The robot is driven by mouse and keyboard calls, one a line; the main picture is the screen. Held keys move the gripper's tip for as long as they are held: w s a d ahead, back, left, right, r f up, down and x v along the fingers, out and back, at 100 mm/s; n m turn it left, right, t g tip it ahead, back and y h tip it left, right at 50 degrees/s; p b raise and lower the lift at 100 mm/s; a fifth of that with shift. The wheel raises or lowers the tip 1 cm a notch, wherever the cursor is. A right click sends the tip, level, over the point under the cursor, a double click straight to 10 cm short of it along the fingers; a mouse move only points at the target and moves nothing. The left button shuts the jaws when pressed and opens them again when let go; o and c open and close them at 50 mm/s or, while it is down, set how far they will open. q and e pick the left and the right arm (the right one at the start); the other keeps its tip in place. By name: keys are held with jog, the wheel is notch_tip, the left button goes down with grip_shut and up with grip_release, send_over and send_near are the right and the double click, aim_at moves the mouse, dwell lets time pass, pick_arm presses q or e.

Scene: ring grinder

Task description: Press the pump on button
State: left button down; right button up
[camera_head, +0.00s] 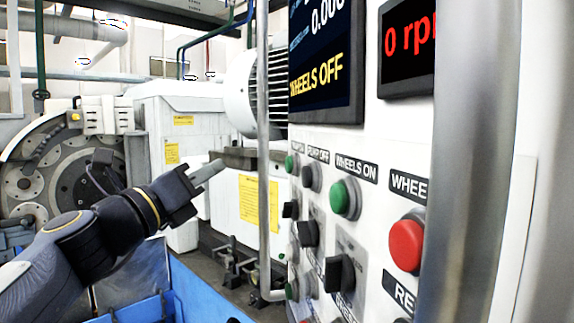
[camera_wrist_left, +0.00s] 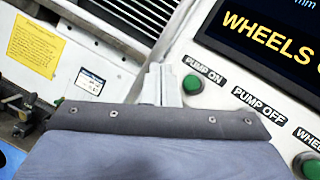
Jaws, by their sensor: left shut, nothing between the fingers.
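The pump on button (camera_head: 292,164) is a small green button at the left end of the top button row on the white control panel, seen at a steep angle in the head view. In the left wrist view the green pump on button (camera_wrist_left: 193,84) shows beside its "PUMP ON" label (camera_wrist_left: 206,73). My left gripper (camera_head: 208,171) is shut and empty, its fingers pointing right towards the panel, apart from the button in the head view. In the left wrist view its narrow grey fingers (camera_wrist_left: 160,84) show left of the button. My right gripper is not in view.
Other controls sit close by: the pump off button (camera_head: 308,178), the green wheels on button (camera_head: 344,199), a red button (camera_head: 406,242) and black selector switches (camera_head: 340,274). A thin vertical pipe (camera_head: 263,150) stands by the panel's left edge. The display (camera_head: 325,65) reads "WHEELS OFF".

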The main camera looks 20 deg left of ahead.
aim_at(290, 165)
pick_arm(q)
jog(key=shift+w+d+b, duration=0.25)
jog(key=shift+w+d, duration=0.55)
jog(key=shift+d, duration=0.4)
jog(key=shift+w+d+b, duration=0.25)
jog(key=shift+w+d, duration=0.6)
jog(key=shift+d, duration=0.35)
jog(key=shift+w+d+b, duration=0.25)
jog(key=shift+w+d, duration=0.55)
jog(key=shift+d, duration=0.4)
jog(key=shift+w+d, duration=0.25)
jog(key=shift+d, duration=0.05)
jog(key=shift+w+d, duration=0.3)
jog(key=shift+d, duration=0.2)
jog(key=shift+s+a, duration=0.1)
jog(key=shift+a, duration=0.05)
dwell(0.4)
jog(key=shift+s+a, duration=0.4)
jog(key=shift+a, duration=0.2)
